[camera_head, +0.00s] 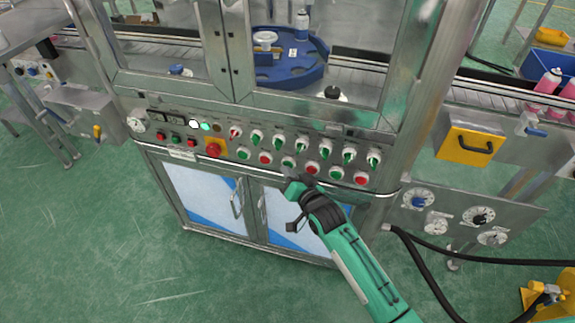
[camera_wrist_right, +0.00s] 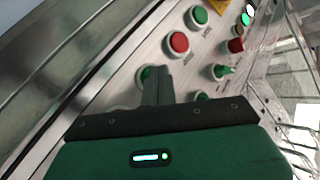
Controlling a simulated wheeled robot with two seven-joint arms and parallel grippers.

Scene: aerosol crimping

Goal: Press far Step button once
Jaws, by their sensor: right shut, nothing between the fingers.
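The control panel (camera_head: 225,143) of the crimping machine carries a lower row of round push buttons, alternating green and red. My right gripper (camera_head: 292,187) is at the panel's lower edge, just below a green button (camera_head: 288,162) near the middle of that row. In the right wrist view the shut, empty fingers (camera_wrist_right: 156,85) overlap this green button (camera_wrist_right: 146,73), hiding part of it; whether they touch it I cannot tell. A red button (camera_wrist_right: 179,42) and another green button (camera_wrist_right: 199,16) lie beyond it. The button labels are too small to read. My left gripper is not in view.
A row of selector switches (camera_head: 277,140) sits above the buttons. A red emergency stop (camera_head: 213,150) on a yellow plate is to the left. Cabinet doors (camera_head: 205,195) are below the panel.

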